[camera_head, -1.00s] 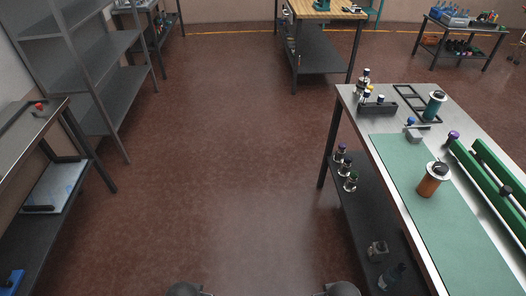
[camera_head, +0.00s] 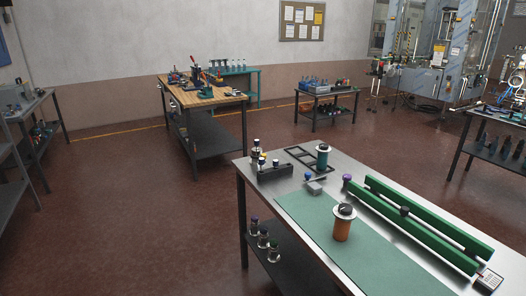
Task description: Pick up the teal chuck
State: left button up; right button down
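A teal cylindrical piece (camera_head: 322,160) with a pale flange and dark top, which fits the teal chuck, stands upright toward the far end of the steel table (camera_head: 262,200) at the right. It stands at or in the right end of a black slotted frame (camera_head: 300,154); I cannot tell which. A similar orange piece (camera_head: 342,230) stands nearer, on the green mat (camera_head: 318,220). Neither of my grippers is in view.
A green rail fixture (camera_head: 410,215) lies along the table's right side. A black holder (camera_head: 275,172) with small parts stands at the far left corner. The shelf below holds several small pieces (camera_head: 263,240). A wooden-topped bench (camera_head: 205,97) stands behind. The floor left of the table is clear.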

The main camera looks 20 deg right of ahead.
aim_at(322, 159)
jog(key=z, duration=0.85)
